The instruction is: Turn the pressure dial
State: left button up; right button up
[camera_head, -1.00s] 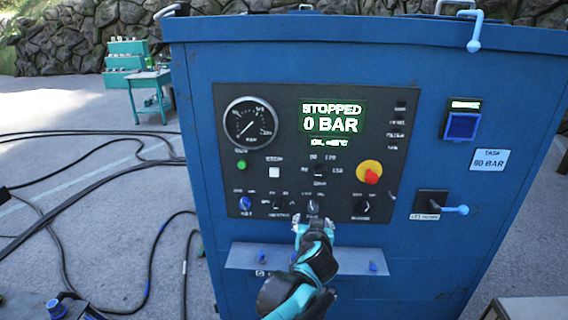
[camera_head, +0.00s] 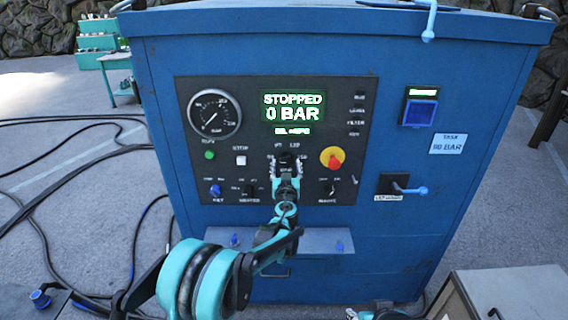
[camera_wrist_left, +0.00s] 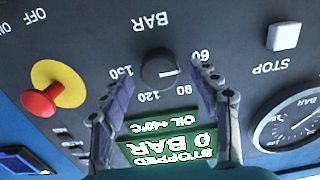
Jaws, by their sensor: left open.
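The pressure dial (camera_wrist_left: 159,70) is a round black knob labelled BAR, with 60, 90, 120 and 150 around it. In the left wrist view it appears upside down, its pale mark near the knob's lower edge. In the head view the dial (camera_head: 287,159) is partly covered by my left gripper (camera_head: 287,170). My left gripper (camera_wrist_left: 163,78) is open, one finger on each side of the dial, with gaps visible in the wrist view. The display (camera_head: 293,106) reads STOPPED, 0 BAR. A teal and dark part, perhaps my right gripper (camera_head: 380,313), is cut off at the bottom edge.
Close to the dial are a red and yellow knob (camera_head: 332,158), a white STOP button (camera_head: 240,160) and a gauge (camera_head: 213,114). A card (camera_head: 448,144) shows a BAR value. Cables cover the floor at left.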

pick_arm(q)
jog(key=shift+w, duration=1.25)
jog(key=shift+r, duration=0.1)
jog(key=c, duration=1.2)
jog(key=shift+o, duration=0.2)
jog(key=shift+m, duration=0.5)
jog(key=m+b, duration=0.1)
jog(key=m, duration=0.3)
jog(key=shift+d+m, duration=0.1)
jog(key=shift+m, duration=0.2)
jog(key=m, duration=0.6)
jog(key=shift+b, duration=0.3)
